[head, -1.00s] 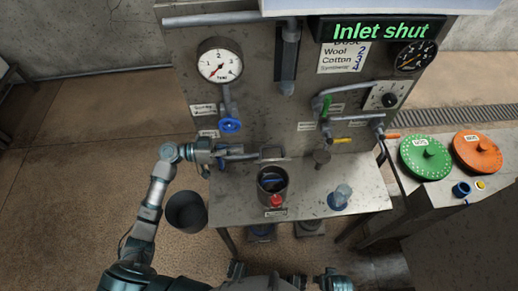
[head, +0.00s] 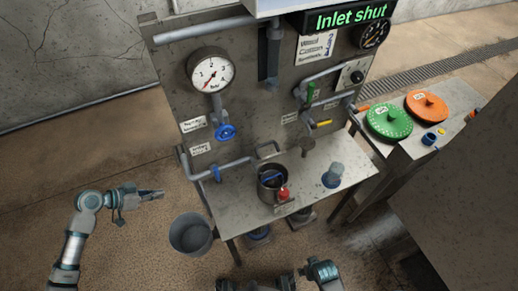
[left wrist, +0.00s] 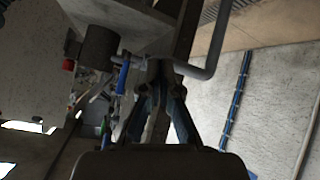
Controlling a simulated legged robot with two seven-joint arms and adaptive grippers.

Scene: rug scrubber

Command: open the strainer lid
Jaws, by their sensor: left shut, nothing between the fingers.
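The strainer is a dark cylindrical pot (head: 268,194) on the metal bench, with a red knob (head: 283,194) low at its front. Its top looks open, and something blue shows inside. A grey loop (head: 267,148) stands behind the rim; I cannot tell whether it belongs to the lid. My left gripper (head: 160,194) is shut and empty, left of the bench and well apart from the strainer. In the left wrist view its fingers (left wrist: 162,80) point toward the bench, with the pot (left wrist: 100,46) beyond at upper left.
A grey bucket (head: 190,233) stands on the floor between my left gripper and the bench. A pipe with a blue valve (head: 217,174) runs left of the strainer. A clear bluish vessel (head: 332,175) stands at right. Green (head: 389,122) and orange discs (head: 427,106) lie on a side table.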

